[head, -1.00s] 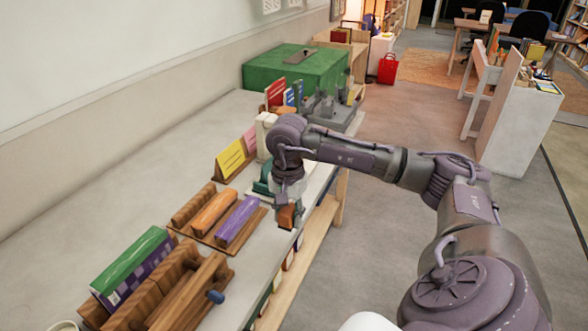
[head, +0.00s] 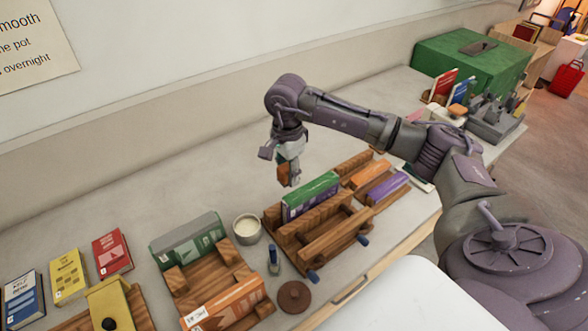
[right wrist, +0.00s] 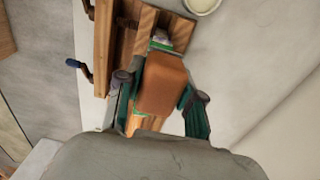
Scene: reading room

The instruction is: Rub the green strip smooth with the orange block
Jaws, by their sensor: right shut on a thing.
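My right gripper (head: 289,175) is shut on an orange block (head: 283,172), held in the air above the bench. In the right wrist view the orange block (right wrist: 163,85) sits between the two green-sided fingers. The green strip (head: 312,187) runs along the top of a purple-patterned book clamped upright in a wooden press (head: 330,232) with blue knobs. The block is apart from the strip, above and to its left in the head view. In the right wrist view, part of the strip (right wrist: 160,46) shows past the block, which hides the rest. My left gripper is not in view.
A wooden rack behind the press holds another orange block (head: 369,174) and a purple block (head: 388,187). A pot of pale paste (head: 247,228), a brown disc (head: 294,296) and a green book (head: 188,242) in a wooden stand are nearby. The bench near the wall is clear.

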